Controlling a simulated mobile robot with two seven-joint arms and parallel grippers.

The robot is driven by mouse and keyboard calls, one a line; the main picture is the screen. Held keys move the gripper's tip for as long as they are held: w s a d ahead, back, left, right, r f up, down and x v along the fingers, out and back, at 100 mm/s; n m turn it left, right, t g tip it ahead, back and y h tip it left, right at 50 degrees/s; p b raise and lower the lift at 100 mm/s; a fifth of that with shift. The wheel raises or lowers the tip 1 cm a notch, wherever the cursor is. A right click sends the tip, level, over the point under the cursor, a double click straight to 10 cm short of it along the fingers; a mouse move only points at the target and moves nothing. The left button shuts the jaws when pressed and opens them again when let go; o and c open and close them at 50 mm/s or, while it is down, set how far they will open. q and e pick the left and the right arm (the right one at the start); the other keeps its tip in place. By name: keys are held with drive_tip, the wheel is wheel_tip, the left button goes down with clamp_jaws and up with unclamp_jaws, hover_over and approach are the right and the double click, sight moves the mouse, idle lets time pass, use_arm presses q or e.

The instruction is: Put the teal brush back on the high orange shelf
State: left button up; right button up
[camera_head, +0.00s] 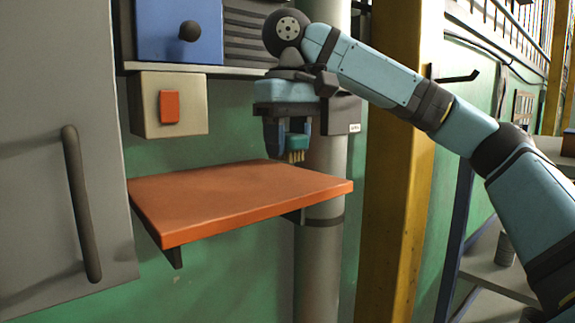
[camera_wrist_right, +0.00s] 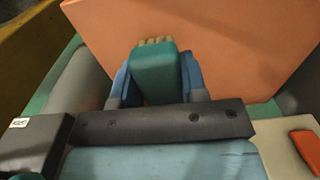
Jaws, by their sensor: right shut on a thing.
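The teal brush (camera_head: 296,143) has pale bristles that point down in the head view. My right gripper (camera_head: 288,150) is shut on it, with a blue finger on either side. The brush also shows between the fingers in the right wrist view (camera_wrist_right: 154,75). The orange shelf (camera_head: 240,195) is a flat board on the wall, and its top is bare. The gripper and brush hang over the back right part of the shelf; the bristle tips look a little above its surface, though the exact gap is hard to tell. My left gripper is out of view.
A grey pipe (camera_head: 318,255) runs up behind the shelf's right end, beside a yellow column (camera_head: 395,220). A beige box with an orange switch (camera_head: 170,106) is on the wall above the shelf. A blue box (camera_head: 178,35) is higher up. A grey door with a handle (camera_head: 82,205) stands at the left.

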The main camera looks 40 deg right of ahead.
sight(288, 184)
wheel_tip(288, 184, down, 4)
drive_tip(key=shift+s+r, duration=0.1)
drive_tip(key=shift+r, duration=0.15)
drive_tip(key=shift+f, duration=0.3)
drive_tip(key=o, duration=0.8)
drive_tip(key=shift+o, duration=0.2)
wheel_tip(288, 184, up, 12)
drive_tip(key=shift+r, duration=0.1)
idle(0.5)
